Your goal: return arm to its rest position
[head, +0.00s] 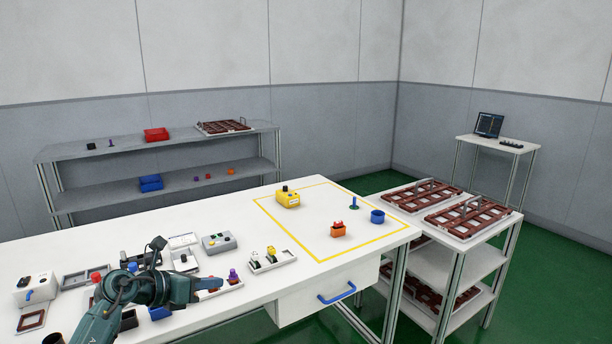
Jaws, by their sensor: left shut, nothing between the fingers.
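My left arm comes in from the lower left, over the left part of the white table (262,306). My left gripper (193,290) is at its end, pointing right, above the table near its front edge. Its fingers are shut and nothing shows between them. The arm hides part of the small items and trays behind and below it. My right gripper is not in the picture.
A white tray (286,259) with small parts lies just right of the left gripper. A grey box (218,243) stands behind it. A yellow box (288,200), orange bin (338,231) and blue cup (377,217) stand within the yellow outline. The table middle is mostly clear.

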